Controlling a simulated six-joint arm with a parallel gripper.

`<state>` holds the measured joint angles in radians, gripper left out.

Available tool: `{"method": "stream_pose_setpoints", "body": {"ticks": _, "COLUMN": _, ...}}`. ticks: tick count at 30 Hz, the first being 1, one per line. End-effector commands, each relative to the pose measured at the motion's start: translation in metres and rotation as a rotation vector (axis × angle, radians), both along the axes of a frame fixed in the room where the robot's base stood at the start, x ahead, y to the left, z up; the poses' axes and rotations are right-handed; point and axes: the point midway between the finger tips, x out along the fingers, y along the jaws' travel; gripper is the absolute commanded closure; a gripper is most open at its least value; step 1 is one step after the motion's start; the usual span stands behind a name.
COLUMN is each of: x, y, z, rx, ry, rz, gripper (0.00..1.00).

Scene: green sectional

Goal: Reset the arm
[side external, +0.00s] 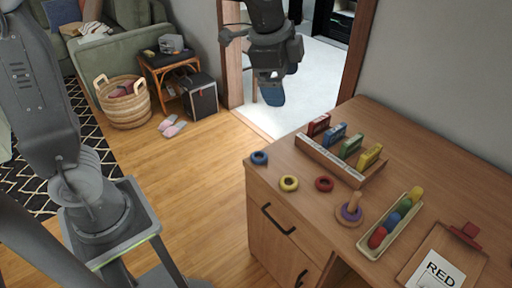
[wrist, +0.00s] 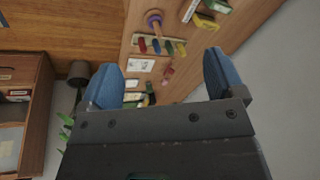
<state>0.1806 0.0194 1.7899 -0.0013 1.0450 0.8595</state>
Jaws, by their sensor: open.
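My gripper (side external: 271,92) hangs in the air in the side external view, to the left of and above the wooden desk, in front of the doorway. In the wrist view my gripper (wrist: 163,70) has its two blue fingers wide apart with nothing held between them. The desk shows beyond the fingers, well apart from them.
The desk (side external: 430,145) holds a rack (side external: 331,160) of coloured boxes, loose blue (side external: 260,158), yellow (side external: 289,183) and red (side external: 324,184) rings, a peg with a purple ring (side external: 352,210), a tray (side external: 372,250) of coloured pieces and a clipboard (side external: 415,268). A basket (side external: 125,104) stands on the floor.

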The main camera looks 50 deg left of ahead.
Motion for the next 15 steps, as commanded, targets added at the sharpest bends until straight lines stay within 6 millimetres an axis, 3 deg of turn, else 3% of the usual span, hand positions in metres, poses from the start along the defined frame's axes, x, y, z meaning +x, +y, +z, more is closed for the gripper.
{"method": "stream_pose_setpoints", "body": {"ticks": 1, "x": -0.021, "y": 0.012, "z": 0.007, "rx": -0.027, "ry": -0.021, "rz": 0.095, "gripper": 0.12}}
{"method": "stream_pose_setpoints", "body": {"ticks": 4, "x": -0.057, "y": 0.029, "z": 0.01, "rx": -0.084, "ry": -0.052, "rz": 0.284, "gripper": 0.12}}
{"method": "stream_pose_setpoints", "body": {"ticks": 9, "x": -0.117, "y": 0.053, "z": 0.001, "rx": -0.192, "ry": -0.104, "rz": 0.595, "gripper": 0.12}}
{"method": "stream_pose_setpoints", "body": {"ticks": 15, "x": -0.165, "y": 0.067, "z": -0.022, "rx": -0.299, "ry": -0.149, "rz": 0.867, "gripper": 0.12}}
